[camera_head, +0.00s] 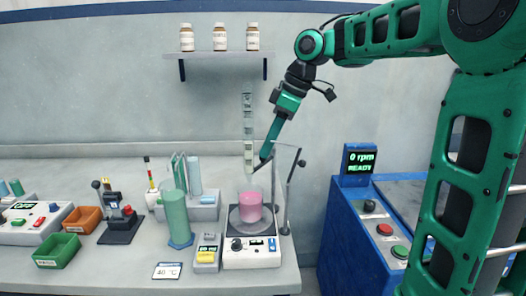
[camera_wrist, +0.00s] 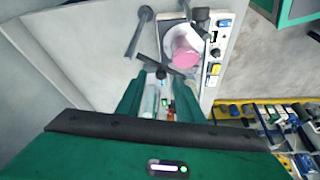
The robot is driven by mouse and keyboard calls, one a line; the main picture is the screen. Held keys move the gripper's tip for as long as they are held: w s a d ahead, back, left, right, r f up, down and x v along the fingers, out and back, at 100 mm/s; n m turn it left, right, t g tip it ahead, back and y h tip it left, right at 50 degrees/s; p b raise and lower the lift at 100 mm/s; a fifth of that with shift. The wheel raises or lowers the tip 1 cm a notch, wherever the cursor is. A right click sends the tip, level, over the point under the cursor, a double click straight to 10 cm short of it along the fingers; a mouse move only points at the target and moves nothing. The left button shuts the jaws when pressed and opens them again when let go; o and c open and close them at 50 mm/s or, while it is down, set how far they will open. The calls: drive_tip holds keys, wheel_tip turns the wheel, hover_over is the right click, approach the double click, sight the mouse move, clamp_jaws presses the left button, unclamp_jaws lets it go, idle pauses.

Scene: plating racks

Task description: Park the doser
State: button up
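My gripper (camera_head: 265,155) is above the bench, just behind and above a pink-filled beaker (camera_head: 250,206). In the wrist view its two green fingers (camera_wrist: 156,88) stand apart, with a gap between them. A dark bar (camera_wrist: 163,68) crosses at or just beyond the fingertips; whether they touch it is unclear. A tall pale graduated column (camera_head: 248,125), possibly the doser, hangs upright over the beaker, left of my gripper. A grey stand post (camera_head: 290,190) with a short top arm rises beside the beaker. The beaker also shows in the wrist view (camera_wrist: 184,48).
The beaker stands on a white stirrer plate (camera_head: 252,255). Left of it are a yellow-topped meter (camera_head: 207,253), a green cylinder (camera_head: 177,218) and a tube rack (camera_head: 195,208). A wall shelf (camera_head: 217,55) holds three bottles. A blue cabinet (camera_head: 352,240) is at the right.

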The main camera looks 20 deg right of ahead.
drive_tip(key=shift+x, duration=1.2)
clamp_jaws()
drive_tip(key=shift+d+r, duration=0.1)
drive_tip(key=shift+d, duration=0.1)
